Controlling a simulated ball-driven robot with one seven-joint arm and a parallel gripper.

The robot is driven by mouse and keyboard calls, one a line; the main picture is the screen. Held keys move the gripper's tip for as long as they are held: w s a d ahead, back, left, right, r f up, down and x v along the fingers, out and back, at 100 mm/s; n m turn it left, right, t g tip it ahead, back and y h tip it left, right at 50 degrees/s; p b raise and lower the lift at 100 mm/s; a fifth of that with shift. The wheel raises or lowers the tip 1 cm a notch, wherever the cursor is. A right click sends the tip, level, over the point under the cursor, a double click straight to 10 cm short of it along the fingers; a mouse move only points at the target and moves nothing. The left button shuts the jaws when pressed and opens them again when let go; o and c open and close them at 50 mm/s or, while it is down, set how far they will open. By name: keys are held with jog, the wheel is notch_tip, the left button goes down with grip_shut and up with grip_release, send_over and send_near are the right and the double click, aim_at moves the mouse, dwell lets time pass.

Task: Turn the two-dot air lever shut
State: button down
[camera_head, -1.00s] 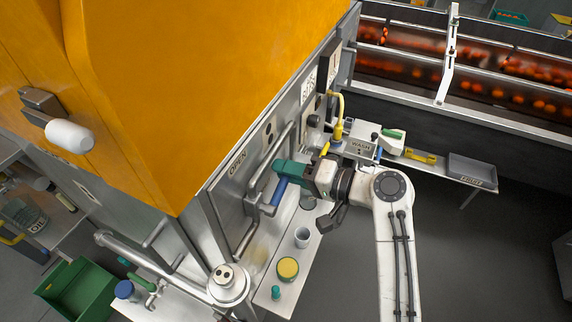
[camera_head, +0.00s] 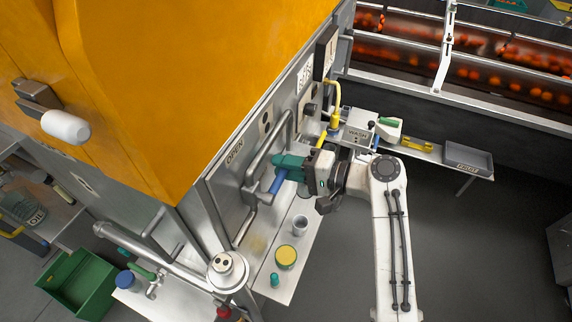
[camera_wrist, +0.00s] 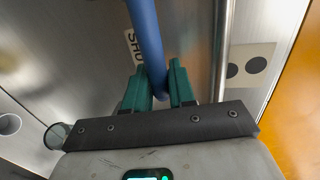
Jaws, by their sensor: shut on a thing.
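The air lever has a blue handle (camera_head: 278,181) on a grey pipe against the machine's metal side panel. In the wrist view the blue handle (camera_wrist: 147,40) runs down between my teal fingers. My gripper (camera_head: 284,170) is shut on this handle; the fingers (camera_wrist: 158,88) stand on either side of it. A plate with two black dots (camera_wrist: 247,66) is right of the pipe in the wrist view. An OPEN label (camera_head: 235,152) is on the panel. A SHUT label (camera_wrist: 132,46) is partly hidden behind the handle.
A grey cup (camera_head: 300,225), a yellow-lidded jar (camera_head: 286,257) and a small teal bottle (camera_head: 275,280) stand on the shelf below. The yellow machine body (camera_head: 190,80) overhangs the panel.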

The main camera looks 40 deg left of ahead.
jog(key=c, duration=1.1)
grip_release()
jog(key=shift+w+d, duration=0.1)
jog(key=b+v, duration=0.1)
jog(key=v, duration=0.9)
jog(key=shift+d+b, duration=0.35)
jog(key=shift+b, duration=0.05)
